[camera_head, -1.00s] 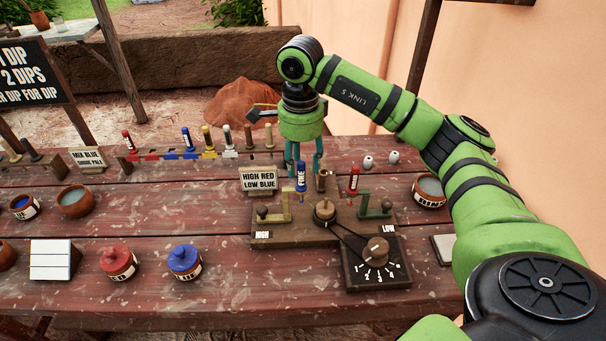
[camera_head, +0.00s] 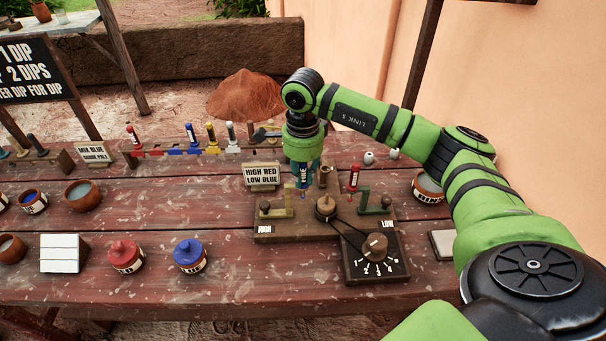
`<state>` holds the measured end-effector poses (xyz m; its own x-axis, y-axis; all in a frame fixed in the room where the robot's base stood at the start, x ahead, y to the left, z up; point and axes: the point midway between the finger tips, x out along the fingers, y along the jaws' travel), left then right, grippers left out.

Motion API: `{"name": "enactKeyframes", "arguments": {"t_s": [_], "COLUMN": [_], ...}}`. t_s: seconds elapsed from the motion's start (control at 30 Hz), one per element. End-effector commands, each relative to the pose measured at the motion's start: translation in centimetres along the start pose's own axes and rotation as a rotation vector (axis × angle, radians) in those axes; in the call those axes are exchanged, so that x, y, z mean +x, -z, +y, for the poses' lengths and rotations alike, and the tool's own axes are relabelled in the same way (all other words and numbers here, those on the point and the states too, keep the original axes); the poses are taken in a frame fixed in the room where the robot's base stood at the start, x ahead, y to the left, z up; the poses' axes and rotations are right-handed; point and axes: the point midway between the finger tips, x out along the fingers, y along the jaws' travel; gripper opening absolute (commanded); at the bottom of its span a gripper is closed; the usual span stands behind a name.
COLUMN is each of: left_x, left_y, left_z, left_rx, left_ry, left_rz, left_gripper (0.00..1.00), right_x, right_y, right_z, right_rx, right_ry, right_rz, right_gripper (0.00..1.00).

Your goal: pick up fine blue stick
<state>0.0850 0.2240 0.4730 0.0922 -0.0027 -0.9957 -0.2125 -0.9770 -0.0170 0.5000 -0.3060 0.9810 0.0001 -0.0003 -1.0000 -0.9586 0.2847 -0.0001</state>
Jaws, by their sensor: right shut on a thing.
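The fine blue stick (camera_head: 304,177) stands upright at the back of the wooden device (camera_head: 290,232), with its white FINE lettering facing me. My right gripper (camera_head: 306,172) comes down over it from above and is shut on its upper part. The palm and fingers hide the stick's top. The stick's lower end still shows just above the device. A red stick (camera_head: 353,179) stands upright to the right of it. My left gripper is not in view.
A sign reading HIGH RED LOW BLUE (camera_head: 262,175) stands close to the left of the gripper. A dial board (camera_head: 374,258) is in front. A red pot (camera_head: 125,256) and a blue pot (camera_head: 190,256) stand at left. A rack of coloured sticks (camera_head: 190,147) is behind.

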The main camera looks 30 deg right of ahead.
Motion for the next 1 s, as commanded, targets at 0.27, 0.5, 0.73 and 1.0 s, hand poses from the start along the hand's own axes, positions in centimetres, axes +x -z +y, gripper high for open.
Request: {"name": "enactKeyframes", "arguments": {"t_s": [0.27, 0.5, 0.73, 1.0], "left_x": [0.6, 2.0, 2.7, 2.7], "left_y": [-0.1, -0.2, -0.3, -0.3], "left_z": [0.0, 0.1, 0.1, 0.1], "left_rx": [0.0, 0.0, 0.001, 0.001], "left_ry": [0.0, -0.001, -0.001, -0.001], "left_rz": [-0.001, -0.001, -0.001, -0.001], "left_gripper": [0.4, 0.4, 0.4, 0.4], "right_x": [-1.2, -5.9, -9.3, -10.1], "right_y": [-0.1, -0.1, 0.0, 0.0], "right_z": [-0.1, -0.1, -0.1, 0.0], "right_rx": [-0.001, 0.0, 0.001, 0.0], "right_ry": [0.005, 0.006, 0.003, 0.0], "right_rz": [-0.002, -0.003, -0.001, -0.001], "right_gripper": [0.0, 0.0, 0.0, 0.0]}}
